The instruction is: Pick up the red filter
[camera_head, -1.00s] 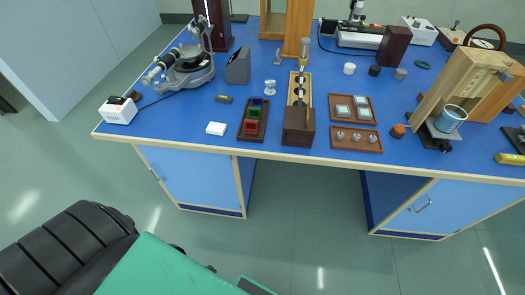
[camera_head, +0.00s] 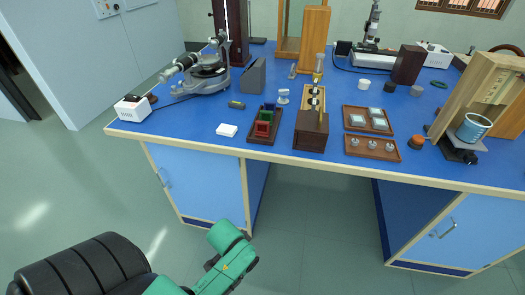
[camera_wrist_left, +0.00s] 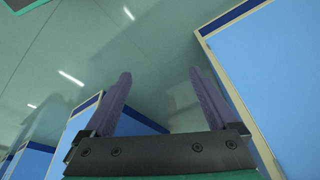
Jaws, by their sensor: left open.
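The red filter (camera_head: 262,129) stands at the near end of a small dark wooden rack (camera_head: 259,140) on the blue bench. A green filter (camera_head: 267,115) and a blue filter (camera_head: 270,106) stand behind it in the same rack. In the left wrist view my left gripper (camera_wrist_left: 160,80) is open, its two fingers apart with nothing between them. In the head view my left arm is below and in front of the bench, well short of the rack; its fingers are not clearly seen there. My right gripper is not in view.
A spectrometer (camera_head: 207,72) stands behind at the left. Two wooden trays are further right. The bench's front edge (camera_head: 300,160) lies between my arm and the rack.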

